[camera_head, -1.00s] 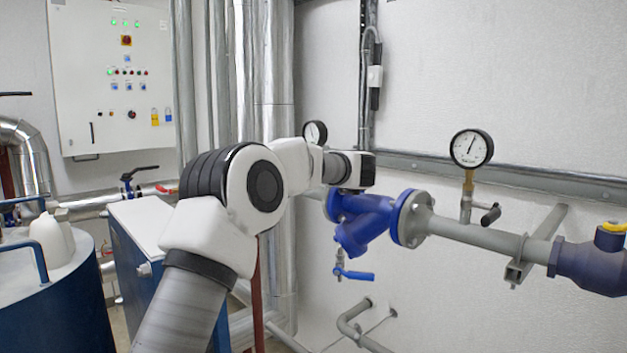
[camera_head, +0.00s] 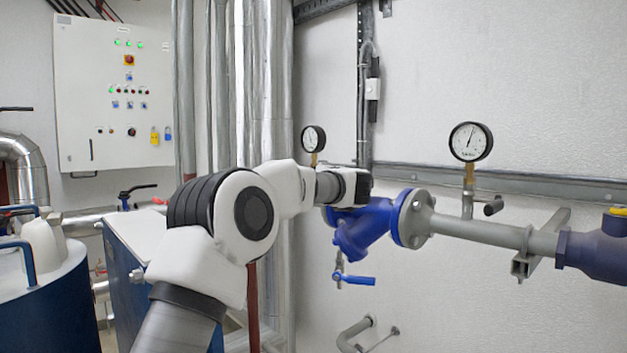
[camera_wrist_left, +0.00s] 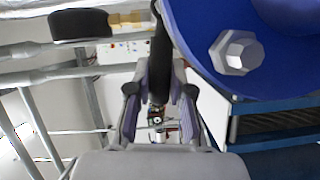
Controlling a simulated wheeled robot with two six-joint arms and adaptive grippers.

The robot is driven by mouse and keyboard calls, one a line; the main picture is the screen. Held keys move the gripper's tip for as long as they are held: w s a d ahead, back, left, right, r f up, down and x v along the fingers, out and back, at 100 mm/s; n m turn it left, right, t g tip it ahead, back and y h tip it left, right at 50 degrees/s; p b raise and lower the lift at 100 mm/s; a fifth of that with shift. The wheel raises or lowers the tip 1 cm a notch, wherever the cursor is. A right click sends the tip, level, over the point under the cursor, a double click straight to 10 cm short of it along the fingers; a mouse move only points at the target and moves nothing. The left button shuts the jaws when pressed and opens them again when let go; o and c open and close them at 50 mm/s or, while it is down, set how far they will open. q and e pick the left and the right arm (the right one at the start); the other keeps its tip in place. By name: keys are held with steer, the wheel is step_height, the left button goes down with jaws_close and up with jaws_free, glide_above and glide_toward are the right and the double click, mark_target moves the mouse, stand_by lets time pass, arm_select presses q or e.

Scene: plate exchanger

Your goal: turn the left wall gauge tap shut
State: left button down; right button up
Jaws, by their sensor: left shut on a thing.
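The left wall gauge (camera_head: 313,138) is a small round dial on a brass stem, behind my left arm in the head view. In the left wrist view it shows as a black round body (camera_wrist_left: 80,25) at the upper left, with its brass stem (camera_wrist_left: 130,18). The left tap's dark lever (camera_wrist_left: 160,60) stands between the fingers of my left gripper (camera_wrist_left: 160,100), which is shut on it. In the head view the gripper, above the blue strainer (camera_head: 365,225), hides this tap. My right gripper is not in view.
A blue flange with a bolt (camera_wrist_left: 236,52) is close to the right of the left fingers. A second gauge (camera_head: 470,141) with its own tap (camera_head: 493,206) stands on the grey pipe to the right. A blue-handled drain valve (camera_head: 355,280) hangs under the strainer.

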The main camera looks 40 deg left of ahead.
arm_select(q)
steer(key=c, duration=1.1)
jaws_free()
steer(key=shift+a+r, duration=0.1)
steer(key=shift+r, duration=0.05)
steer(key=shift+o, duration=0.4)
steer(key=shift+w+a+f, duration=0.2)
steer(key=shift+w+f, duration=0.05)
steer(key=v, duration=1.2)
